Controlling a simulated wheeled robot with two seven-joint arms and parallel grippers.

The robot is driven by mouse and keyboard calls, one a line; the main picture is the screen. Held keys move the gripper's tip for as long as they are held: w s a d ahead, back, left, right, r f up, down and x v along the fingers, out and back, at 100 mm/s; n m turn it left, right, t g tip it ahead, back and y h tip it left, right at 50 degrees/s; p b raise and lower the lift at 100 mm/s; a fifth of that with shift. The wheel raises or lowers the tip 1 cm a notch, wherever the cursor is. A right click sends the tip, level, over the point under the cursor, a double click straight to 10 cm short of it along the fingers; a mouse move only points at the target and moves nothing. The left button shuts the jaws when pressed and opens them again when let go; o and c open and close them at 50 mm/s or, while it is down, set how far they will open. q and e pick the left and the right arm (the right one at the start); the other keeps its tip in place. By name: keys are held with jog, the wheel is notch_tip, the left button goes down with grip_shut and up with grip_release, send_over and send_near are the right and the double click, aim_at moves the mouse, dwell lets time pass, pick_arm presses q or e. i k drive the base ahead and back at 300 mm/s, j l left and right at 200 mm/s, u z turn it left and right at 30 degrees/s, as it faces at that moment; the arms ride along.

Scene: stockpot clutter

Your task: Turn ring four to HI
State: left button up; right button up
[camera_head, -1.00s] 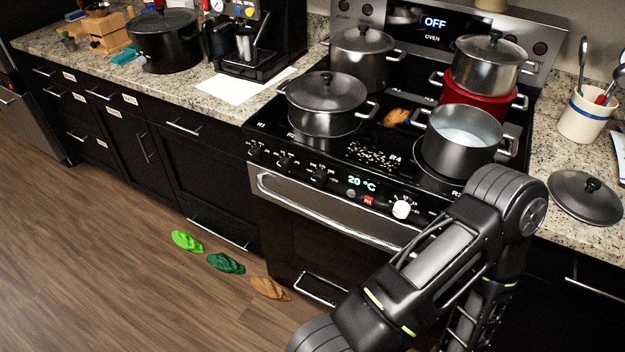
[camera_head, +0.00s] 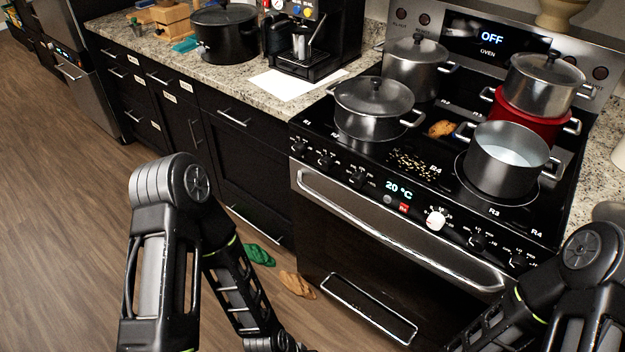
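The black stove (camera_head: 350,240) has a row of knobs on its front panel. Black knobs (camera_head: 326,161) are at the left, a white knob (camera_head: 435,218) is right of the 20 °C display (camera_head: 399,188), and more black knobs (camera_head: 476,240) are at the right. An R4 label shows mid-cooktop and another near the right front edge. I cannot read the knob settings. An open pot (camera_head: 503,165) with pale liquid stands at front right. Both my arms show at the bottom left and bottom right, but neither gripper is in view.
A lidded pot (camera_head: 372,112) stands front left, another (camera_head: 415,68) behind it. A lidded pot (camera_head: 541,85) sits in a red pot (camera_head: 527,122) at back right. Grains (camera_head: 413,165) and a brown lump (camera_head: 440,129) lie between. Green (camera_head: 258,254) and brown (camera_head: 298,285) slippers lie on the floor.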

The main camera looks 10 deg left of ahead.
aim_at(518, 264)
jog(key=i+l+u, duration=0.15)
jog(key=i+l, duration=0.2)
jog(key=l+z, duration=0.1)
jog(key=z, duration=0.25)
jog(key=l+z, duration=0.1)
jog(key=z, duration=0.2)
jog(key=l+z, duration=0.1)
jog(key=z, duration=0.25)
jog(key=k, duration=0.05)
